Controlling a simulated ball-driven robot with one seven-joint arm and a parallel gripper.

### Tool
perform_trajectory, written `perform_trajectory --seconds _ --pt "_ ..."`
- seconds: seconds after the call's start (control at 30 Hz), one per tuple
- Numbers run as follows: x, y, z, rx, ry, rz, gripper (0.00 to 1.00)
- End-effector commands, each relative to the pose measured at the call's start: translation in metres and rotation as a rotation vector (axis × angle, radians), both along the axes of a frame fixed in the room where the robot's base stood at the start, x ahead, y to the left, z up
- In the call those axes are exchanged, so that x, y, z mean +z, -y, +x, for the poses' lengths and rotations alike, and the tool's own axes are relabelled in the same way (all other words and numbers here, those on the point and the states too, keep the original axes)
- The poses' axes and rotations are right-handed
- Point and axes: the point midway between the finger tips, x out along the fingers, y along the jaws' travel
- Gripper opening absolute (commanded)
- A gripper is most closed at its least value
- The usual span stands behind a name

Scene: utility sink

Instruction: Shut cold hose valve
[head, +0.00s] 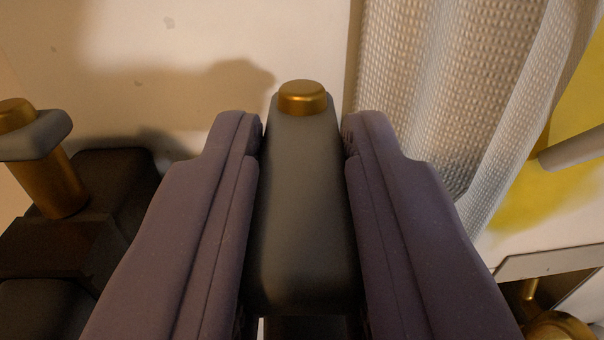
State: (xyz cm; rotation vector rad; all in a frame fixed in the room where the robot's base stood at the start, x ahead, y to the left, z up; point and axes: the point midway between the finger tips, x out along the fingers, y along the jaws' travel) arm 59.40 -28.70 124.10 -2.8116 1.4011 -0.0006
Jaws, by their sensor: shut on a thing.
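A grey valve handle (303,210) with a round brass cap (302,97) at its far end is in the middle of the head view. It runs lengthwise from the cap towards me. My gripper (303,140) has its two purple fingers on either side of the handle, shut on it. The handle's near end and the valve body under it are mostly hidden. A second valve (60,185) with a brass stem and a grey handle is at the left, partly cut off. I see no marking that tells which is cold.
A pale stained wall (180,60) stands behind. A white textured cloth (440,90) hangs close to the right finger, with a yellow thing (570,130) beyond it. Dark blocky fittings (100,190) lie left of the left finger. Brass pipework (555,325) shows at lower right.

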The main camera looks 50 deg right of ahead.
Motion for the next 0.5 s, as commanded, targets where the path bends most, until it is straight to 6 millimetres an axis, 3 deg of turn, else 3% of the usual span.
perform_trajectory --seconds 0.5 --pt "0.005 -0.008 0.016 -0.415 -0.001 0.0 0.0"
